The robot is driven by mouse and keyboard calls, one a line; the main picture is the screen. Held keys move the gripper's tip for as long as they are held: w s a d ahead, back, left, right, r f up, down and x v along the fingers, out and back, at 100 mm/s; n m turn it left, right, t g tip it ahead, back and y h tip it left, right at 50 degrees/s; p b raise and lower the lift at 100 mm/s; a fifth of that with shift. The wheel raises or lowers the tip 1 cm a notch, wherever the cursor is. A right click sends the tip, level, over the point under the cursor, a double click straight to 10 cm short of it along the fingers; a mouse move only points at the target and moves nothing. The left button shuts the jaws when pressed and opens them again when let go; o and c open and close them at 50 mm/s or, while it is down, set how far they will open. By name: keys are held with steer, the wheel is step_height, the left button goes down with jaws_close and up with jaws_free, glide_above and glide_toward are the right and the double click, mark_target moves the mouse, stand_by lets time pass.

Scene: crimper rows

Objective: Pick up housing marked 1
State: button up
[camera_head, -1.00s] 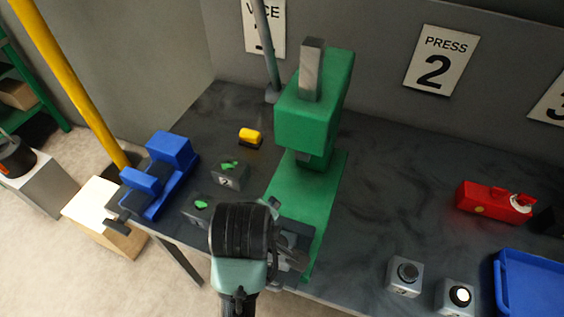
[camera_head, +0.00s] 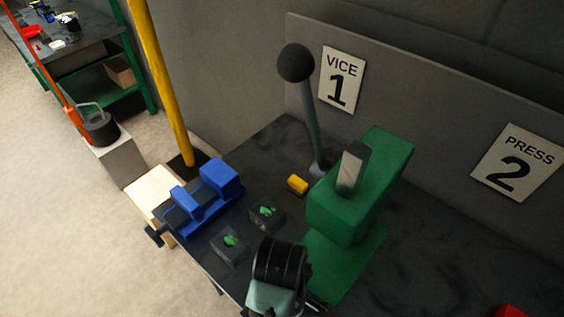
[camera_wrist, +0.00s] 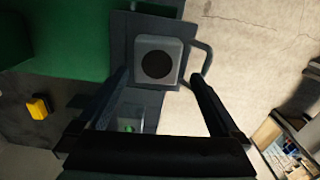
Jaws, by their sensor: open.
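Two dark grey blocks with green pieces on top stand on the bench in the head view, a nearer one (camera_head: 230,247) and a farther one (camera_head: 267,217). No number is readable on either now, so I cannot tell which is marked 1. My gripper (camera_wrist: 160,78) is open and empty in the wrist view. A light grey block with a round dark top (camera_wrist: 157,62) shows beyond its fingertips, on a dark plate (camera_wrist: 122,35). A grey block with green (camera_wrist: 128,123) shows lower, partly behind the fingers. In the head view my wrist hides the fingertips.
A blue vice (camera_head: 205,190) stands left on the bench. A green press (camera_head: 358,195) stands close right of my wrist. A yellow piece (camera_head: 298,184) lies behind the blocks, near an upright lever (camera_head: 311,125). A yellow post (camera_head: 163,85) rises beyond the vice.

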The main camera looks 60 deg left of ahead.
steer(key=shift+w+f+p, duration=0.2)
steer(key=shift+f+p, duration=0.1)
steer(key=shift+f, duration=0.75)
steer(key=shift+s+f, duration=0.15)
steer(key=shift+f, duration=0.2)
steer(key=shift+a+f+p, duration=0.1)
steer(key=shift+f+p, duration=0.75)
steer(key=shift+f, duration=1.5)
steer(key=shift+c, duration=0.3)
steer(key=shift+a, duration=0.1)
jaws_close()
